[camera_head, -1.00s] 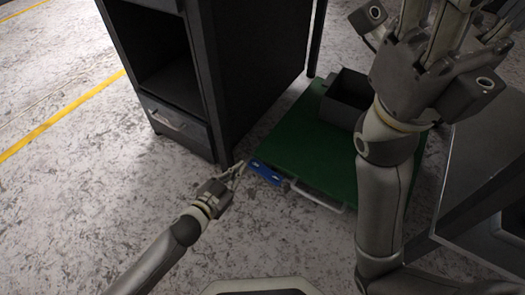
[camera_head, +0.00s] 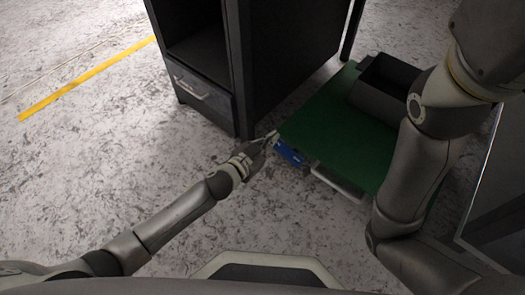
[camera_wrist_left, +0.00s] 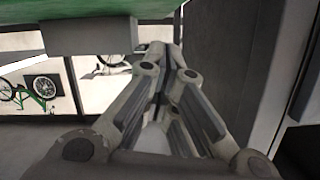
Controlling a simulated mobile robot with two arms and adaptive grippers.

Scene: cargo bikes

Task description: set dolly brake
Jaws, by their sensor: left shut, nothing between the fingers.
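The dolly (camera_head: 322,123) is a low green platform, with a blue part (camera_head: 290,154) at its near left corner and a pale bar handle (camera_head: 338,184) on its near edge. I cannot tell whether the blue part is the brake. My left gripper (camera_head: 271,137) is shut and empty beside that corner, close to the blue part; contact cannot be told. In the left wrist view its fingers (camera_wrist_left: 165,52) are together, just below the dolly's green underside (camera_wrist_left: 100,10), next to a grey block (camera_wrist_left: 92,36). My right gripper is out of view; only my right arm shows.
A dark cabinet (camera_head: 238,70) with a drawer stands right behind the left gripper, leaving a narrow gap to the dolly. A dark open box (camera_head: 388,88) sits on the dolly. A grey metal structure (camera_head: 495,190) is at the right. The floor at the left is clear.

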